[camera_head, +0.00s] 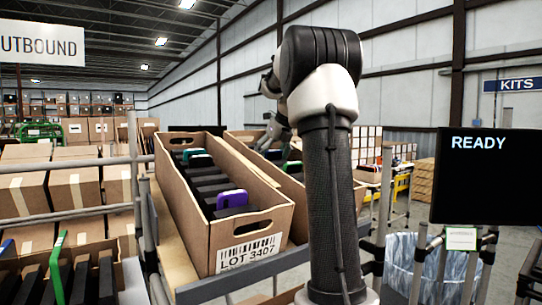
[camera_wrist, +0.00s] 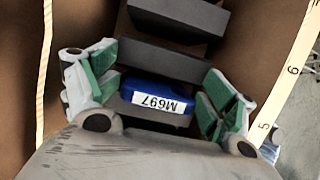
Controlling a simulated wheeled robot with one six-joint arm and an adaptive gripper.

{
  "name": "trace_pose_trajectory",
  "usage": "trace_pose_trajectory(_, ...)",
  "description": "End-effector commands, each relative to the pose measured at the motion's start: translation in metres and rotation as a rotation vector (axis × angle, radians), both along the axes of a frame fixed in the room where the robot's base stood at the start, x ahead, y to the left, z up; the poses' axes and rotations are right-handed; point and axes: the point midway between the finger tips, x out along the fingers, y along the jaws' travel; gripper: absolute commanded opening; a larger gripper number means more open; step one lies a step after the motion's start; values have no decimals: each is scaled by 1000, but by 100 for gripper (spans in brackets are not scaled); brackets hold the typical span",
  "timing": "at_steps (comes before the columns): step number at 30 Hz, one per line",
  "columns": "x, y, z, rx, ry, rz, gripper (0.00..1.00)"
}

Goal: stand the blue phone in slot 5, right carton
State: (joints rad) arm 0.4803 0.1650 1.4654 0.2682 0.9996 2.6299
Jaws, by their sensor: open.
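The blue phone (camera_wrist: 160,92) shows in the wrist view with a white label reading M697. It stands among the dark dividers in a carton, near the printed 5 on the carton's right edge. My gripper (camera_wrist: 159,84) is open, with one green-padded finger on each side of the phone. A small gap seems to show on each side. The phone's lower part is hidden. In the head view my gripper (camera_head: 276,132) is over the right carton (camera_head: 243,137), which my arm partly hides. The blue phone cannot be made out there.
The left carton (camera_head: 255,224), marked LOT 3407, holds dark dividers, a purple phone (camera_head: 232,199) and green items. Dark dividers (camera_wrist: 178,60) lie beyond the blue phone in the wrist view. A READY screen (camera_head: 489,178) and a lined bin (camera_head: 432,265) stand at the right.

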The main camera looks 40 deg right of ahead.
Motion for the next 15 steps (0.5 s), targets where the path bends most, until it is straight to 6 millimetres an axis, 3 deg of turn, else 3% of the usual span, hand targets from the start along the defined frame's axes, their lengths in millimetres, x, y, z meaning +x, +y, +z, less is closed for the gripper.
trace_pose_trajectory(8,-6,-1,2,4,11,-5,89)
trace_pose_trajectory(15,-29,0,43,0,3,-5,89)
